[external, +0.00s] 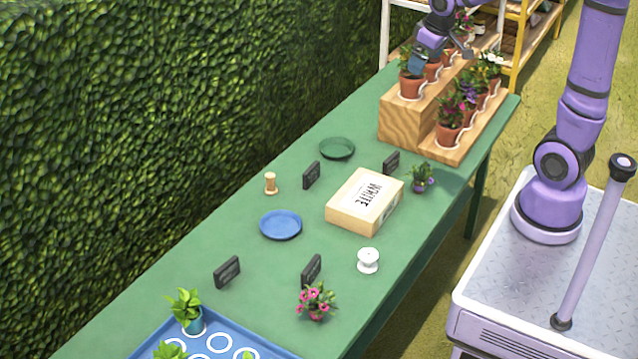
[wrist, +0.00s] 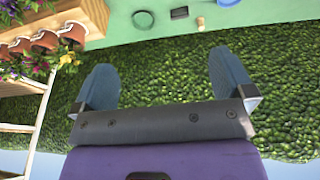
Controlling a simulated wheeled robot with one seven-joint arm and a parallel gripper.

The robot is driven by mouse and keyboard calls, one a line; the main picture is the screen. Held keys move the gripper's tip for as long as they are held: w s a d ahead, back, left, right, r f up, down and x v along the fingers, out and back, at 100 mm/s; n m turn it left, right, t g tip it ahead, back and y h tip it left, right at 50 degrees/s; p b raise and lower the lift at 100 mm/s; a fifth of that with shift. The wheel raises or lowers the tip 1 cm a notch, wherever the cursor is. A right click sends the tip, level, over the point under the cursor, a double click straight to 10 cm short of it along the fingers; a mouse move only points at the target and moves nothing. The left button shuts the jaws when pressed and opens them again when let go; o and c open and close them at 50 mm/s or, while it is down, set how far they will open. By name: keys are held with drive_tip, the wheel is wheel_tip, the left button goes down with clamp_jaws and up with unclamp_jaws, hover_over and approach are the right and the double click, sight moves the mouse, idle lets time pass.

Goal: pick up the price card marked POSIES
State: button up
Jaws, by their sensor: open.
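Several small dark price cards stand on the green table in the external view: one by the green dish (external: 311,174), one behind the cardboard box (external: 391,162), one at the front left (external: 227,271) and one behind the pink flowers (external: 311,269). Their lettering is too small to read, so I cannot tell which says POSIES. A dark card also shows at the top of the wrist view (wrist: 179,13). My gripper (external: 441,57) is open and empty, up by the potted plants at the table's far end, away from the cards. Its two blue fingers are spread in the wrist view (wrist: 162,80).
A wooden stepped stand (external: 402,118) holds several potted flowers beneath my gripper. The box (external: 350,216), blue plate (external: 281,225), green dish (external: 337,149), wooden spool (external: 270,183), white spool (external: 368,260) and blue tray (external: 150,345) share the table. A hedge (external: 150,130) lines the back.

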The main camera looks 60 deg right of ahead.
drive_tip(key=w+d+f+g, duration=0.1)
drive_tip(key=w+d+f, duration=0.4)
drive_tip(key=w+f, duration=0.35)
drive_tip(key=g, duration=0.2)
hover_over(391, 157)
drive_tip(key=shift+y, duration=0.3)
drive_tip(key=f, duration=2.8)
drive_tip(key=shift+s, duration=0.35)
wheel_tip(391, 157, down, 5)
drive_tip(key=shift+d+f, duration=0.1)
drive_tip(key=shift+d, duration=0.05)
drive_tip(key=shift+w+f, duration=0.2)
drive_tip(key=shift+f, duration=1.3)
drive_tip(key=shift+w+f, duration=0.15)
drive_tip(key=shift+f, duration=1.3)
drive_tip(key=c, duration=0.6)
